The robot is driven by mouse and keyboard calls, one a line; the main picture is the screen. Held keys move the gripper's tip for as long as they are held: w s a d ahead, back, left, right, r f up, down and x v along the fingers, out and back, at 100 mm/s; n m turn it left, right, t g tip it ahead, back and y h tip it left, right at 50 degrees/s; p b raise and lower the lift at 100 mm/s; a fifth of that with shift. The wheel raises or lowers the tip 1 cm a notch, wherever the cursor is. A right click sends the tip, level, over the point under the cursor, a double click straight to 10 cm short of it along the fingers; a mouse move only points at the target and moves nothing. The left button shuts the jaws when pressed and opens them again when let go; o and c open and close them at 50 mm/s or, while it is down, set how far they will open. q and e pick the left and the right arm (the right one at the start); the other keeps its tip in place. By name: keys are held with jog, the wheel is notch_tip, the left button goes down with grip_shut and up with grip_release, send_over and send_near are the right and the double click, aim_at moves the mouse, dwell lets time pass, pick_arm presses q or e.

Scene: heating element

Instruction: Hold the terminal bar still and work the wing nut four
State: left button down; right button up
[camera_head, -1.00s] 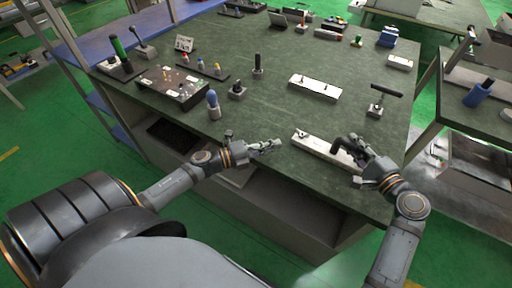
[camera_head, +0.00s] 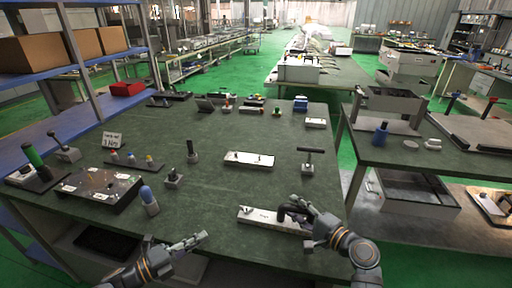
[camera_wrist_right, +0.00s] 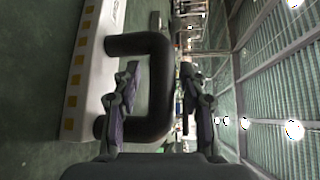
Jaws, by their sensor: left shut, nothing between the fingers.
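A long pale bar with a black U-shaped handle, which looks like the terminal bar (camera_head: 262,216), lies near the table's front edge. My right gripper (camera_head: 300,208) is at the black handle (camera_head: 284,213). In the right wrist view, its fingers (camera_wrist_right: 160,95) stand apart on either side of the handle's crossbar (camera_wrist_right: 160,88), with a gap on the right side. My left gripper (camera_head: 203,236) is shut and empty, left of the bar at the front edge.
A second pale bar (camera_head: 248,159) with small pegs lies farther back. A T-handled tool (camera_head: 308,158) stands to its right. A dark panel (camera_head: 78,203) with small fittings and a blue-topped tool (camera_head: 149,201) stand left. The table middle is mostly clear.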

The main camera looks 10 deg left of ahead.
pick_arm(q)
jog(key=shift+r, duration=0.1)
pick_arm(e)
jog(key=v, duration=1)
jog(key=shift+s+d, duration=0.2)
jog(key=shift+s, duration=0.05)
jog(key=shift+s+d+r, duration=0.15)
jog(key=shift+s+d, duration=0.3)
jog(key=shift+d, duration=0.05)
